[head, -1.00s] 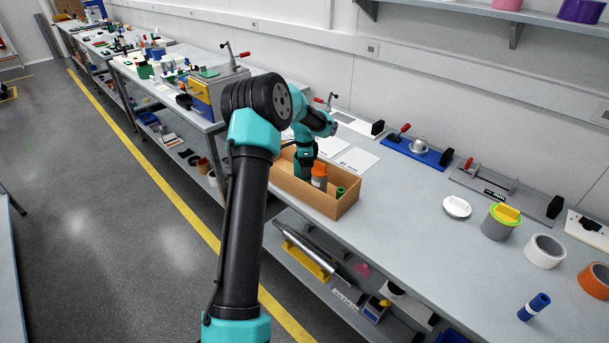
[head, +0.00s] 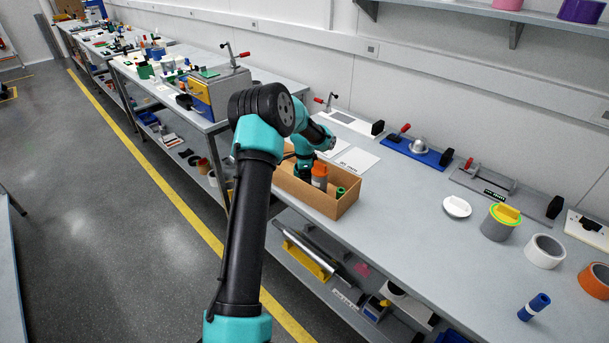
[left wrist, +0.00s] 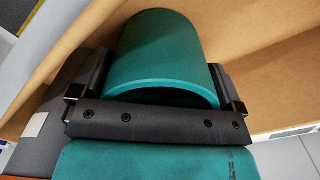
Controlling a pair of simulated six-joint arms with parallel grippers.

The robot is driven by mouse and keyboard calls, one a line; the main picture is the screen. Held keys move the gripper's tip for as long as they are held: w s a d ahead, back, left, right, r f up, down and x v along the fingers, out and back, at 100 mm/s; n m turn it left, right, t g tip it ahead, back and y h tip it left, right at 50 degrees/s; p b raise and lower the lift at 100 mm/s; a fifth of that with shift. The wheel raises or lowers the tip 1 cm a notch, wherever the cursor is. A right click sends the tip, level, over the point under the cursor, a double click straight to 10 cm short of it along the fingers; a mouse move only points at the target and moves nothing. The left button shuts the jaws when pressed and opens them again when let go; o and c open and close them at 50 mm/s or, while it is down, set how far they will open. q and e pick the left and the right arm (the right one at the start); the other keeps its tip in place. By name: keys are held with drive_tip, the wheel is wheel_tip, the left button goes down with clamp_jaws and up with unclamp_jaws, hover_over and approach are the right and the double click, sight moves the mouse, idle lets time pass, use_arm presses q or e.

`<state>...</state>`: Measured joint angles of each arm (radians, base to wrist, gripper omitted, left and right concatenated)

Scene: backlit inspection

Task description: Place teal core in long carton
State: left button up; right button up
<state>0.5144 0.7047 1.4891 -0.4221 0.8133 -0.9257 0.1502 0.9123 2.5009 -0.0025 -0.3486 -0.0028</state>
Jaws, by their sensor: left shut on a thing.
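The long carton (head: 310,197) is an open brown cardboard box on the bench, in the middle of the head view. My left arm reaches over its far end, and my left gripper (left wrist: 158,92) is down at the carton, mostly hidden in the head view. In the left wrist view the gripper is shut on the teal core (left wrist: 160,42), a hollow cylinder between the two fingers. Brown carton walls (left wrist: 262,62) surround it there. I cannot tell whether the core touches the carton floor. My right gripper is not in view.
An orange cylinder (head: 319,176) and a green roll (head: 340,193) stand in the carton's near part. White sheets (head: 356,160) lie behind it.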

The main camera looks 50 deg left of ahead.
use_arm(q)
drive_tip(key=o, duration=0.6)
drive_tip(key=shift+f, duration=0.1)
wheel_tip(320, 180, up, 12)
drive_tip(key=shift+r, duration=0.15)
idle(0.8)
